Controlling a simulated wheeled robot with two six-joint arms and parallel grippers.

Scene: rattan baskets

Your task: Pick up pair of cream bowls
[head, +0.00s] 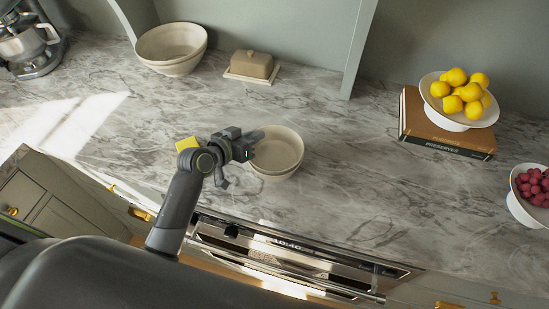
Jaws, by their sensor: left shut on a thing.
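A pair of nested cream bowls (281,150) is at the middle of the marble counter, near its front edge. My left gripper (256,144) reaches in from the left and is shut on the left rim of these bowls. The fingertips are partly blurred against the rim, and I cannot tell whether the bowls are lifted off the counter. Another pair of stacked cream bowls (172,47) stands at the back left against the wall. My right gripper is not in view.
A tan butter dish (251,66) stands at the back. Books (443,134) carry a white stand of lemons (458,97) at the right. A bowl of red fruit (530,194) is at the far right. A stand mixer (28,42) is at the far left. The oven (285,258) is below the front edge.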

